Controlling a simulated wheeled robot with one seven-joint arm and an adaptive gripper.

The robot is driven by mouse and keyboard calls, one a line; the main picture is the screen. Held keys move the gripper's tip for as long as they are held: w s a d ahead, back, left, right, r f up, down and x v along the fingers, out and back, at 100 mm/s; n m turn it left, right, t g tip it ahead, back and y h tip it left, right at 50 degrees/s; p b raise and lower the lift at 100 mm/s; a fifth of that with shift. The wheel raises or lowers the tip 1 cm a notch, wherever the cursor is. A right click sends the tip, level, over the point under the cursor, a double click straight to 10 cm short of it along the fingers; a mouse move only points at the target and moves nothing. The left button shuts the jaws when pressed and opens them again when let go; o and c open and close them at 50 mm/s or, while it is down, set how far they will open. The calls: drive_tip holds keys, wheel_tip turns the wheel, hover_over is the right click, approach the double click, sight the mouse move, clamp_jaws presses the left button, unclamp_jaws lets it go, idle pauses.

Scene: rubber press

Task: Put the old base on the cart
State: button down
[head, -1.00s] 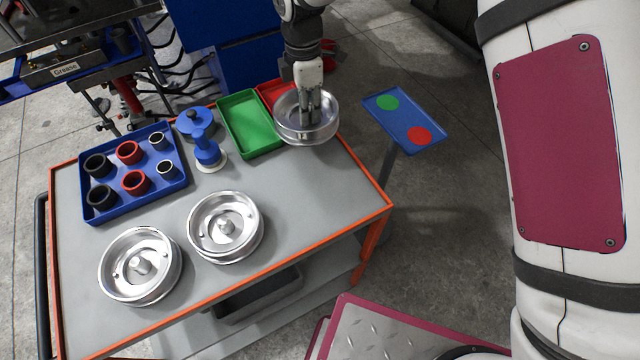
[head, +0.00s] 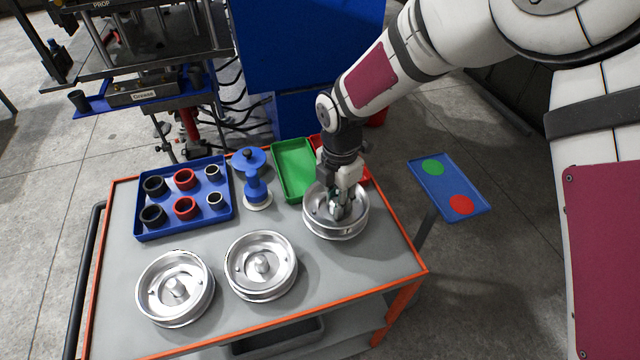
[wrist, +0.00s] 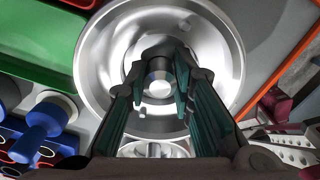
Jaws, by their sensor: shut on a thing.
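My gripper (head: 338,210) reaches down into a round silver metal base (head: 322,228) at the right end of the cart top (head: 215,262). In the wrist view my gripper (wrist: 161,100) is shut on the central knob of this base (wrist: 225,65). The base is at or just above the cart top; I cannot tell if it touches. Two similar silver bases, one at the front left (head: 176,288) and one at the front middle (head: 261,266), lie flat on the cart. Which base is the old one does not show by looks.
A blue tray (head: 184,226) with black, red and white rings, a blue spool-like tool (head: 254,180), a green tray (head: 294,170) and a red tray (head: 317,143) stand at the back. A blue panel with green and red discs (head: 447,190) stands right of the cart.

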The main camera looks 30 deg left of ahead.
sight(358, 219)
drive_tip(key=d, duration=0.2)
drive_tip(key=s+d+p, duration=0.1)
drive_tip(key=d, duration=0.1)
drive_tip(key=s+d+p, duration=0.1)
drive_tip(key=d, duration=0.1)
drive_tip(key=shift+f, duration=0.2)
drive_tip(key=shift+d+f, duration=0.15)
drive_tip(key=shift+f, duration=0.2)
drive_tip(key=shift+f+p, duration=0.5)
drive_tip(key=shift+f, duration=0.95)
drive_tip(key=shift+f, duration=0.15)
drive_tip(key=c, duration=1.4)
unclamp_jaws()
wheel_tip(358, 219, up, 12)
drive_tip(key=shift+r+b, duration=0.1)
drive_tip(key=shift+b, duration=1.05)
